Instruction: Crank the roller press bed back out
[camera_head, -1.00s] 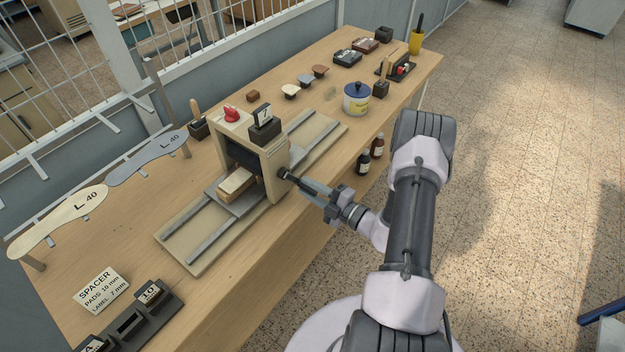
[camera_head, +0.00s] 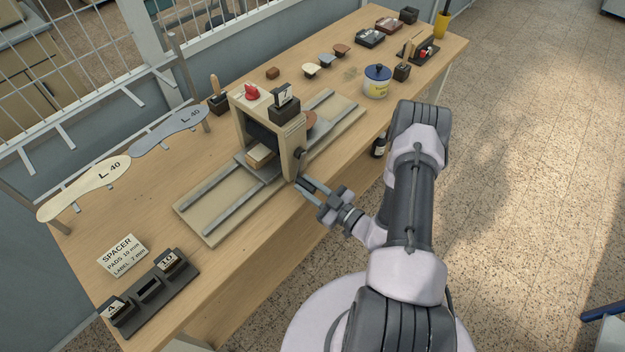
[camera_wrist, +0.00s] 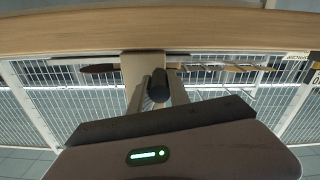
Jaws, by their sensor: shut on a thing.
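The roller press (camera_head: 268,130) stands on the bench with a cream frame and a crank on its right side. The crank's dark hub (camera_head: 300,153) shows on the frame's side. My gripper (camera_head: 307,186) is at the crank just below the hub, shut on its handle. The dark handle end (camera_wrist: 160,85) shows between the fingers in the wrist view. The bed sits mostly inside the press; a pale block (camera_head: 261,156) on it shows at the near opening. The rails (camera_head: 222,204) run out both ways.
A spacer card (camera_head: 122,256) and a dark holder (camera_head: 150,290) lie at the near left. The near rails are empty.

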